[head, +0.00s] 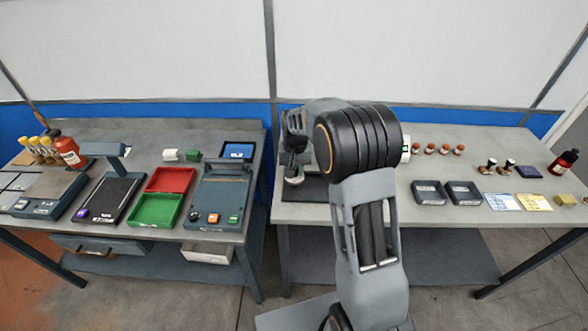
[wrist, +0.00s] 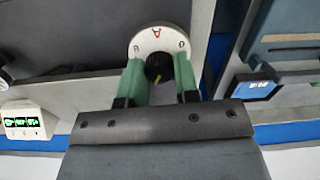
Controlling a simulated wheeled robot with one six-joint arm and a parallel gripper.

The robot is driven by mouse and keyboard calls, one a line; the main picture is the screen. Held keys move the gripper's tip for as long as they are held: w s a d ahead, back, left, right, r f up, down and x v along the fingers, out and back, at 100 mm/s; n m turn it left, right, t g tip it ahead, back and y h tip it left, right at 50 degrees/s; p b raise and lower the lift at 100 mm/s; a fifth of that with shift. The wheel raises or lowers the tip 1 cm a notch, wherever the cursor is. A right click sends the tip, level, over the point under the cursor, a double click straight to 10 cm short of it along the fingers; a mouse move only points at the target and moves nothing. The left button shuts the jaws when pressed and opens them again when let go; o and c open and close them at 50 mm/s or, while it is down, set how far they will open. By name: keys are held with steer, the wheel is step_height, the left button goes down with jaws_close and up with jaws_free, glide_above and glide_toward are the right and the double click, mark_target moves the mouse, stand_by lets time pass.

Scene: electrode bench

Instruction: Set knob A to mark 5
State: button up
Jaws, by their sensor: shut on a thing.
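Knob A (wrist: 155,66) is a dark round knob with a yellowish pointer line, in the middle of a white dial (wrist: 146,40) that bears a red letter A. The dial shows upside down in the wrist view. A few small marks show on it, too small to read surely, and my fingers cover part of its rim. The pointer line faces toward my gripper's body in that view. My gripper (wrist: 158,79) has its two green fingers on either side of the knob, shut on it. In the head view my gripper (head: 292,168) is at the left end of the right table, and my arm hides much there.
A small white box with a green-lit display (wrist: 22,120) stands to one side. Part of another white dial (wrist: 3,82) shows at the left edge. The right table (head: 330,213) also bears dark trays (head: 430,192) and bottles. The left table holds a red tray (head: 170,180) and a green tray (head: 155,210).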

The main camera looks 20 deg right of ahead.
stand_by(0.3)
steer(key=o, duration=0.9)
steer(key=shift+r, duration=0.1)
step_height(320, 180, up, 14)
steer(key=shift+f+b, duration=0.15)
steer(key=shift+b, duration=0.15)
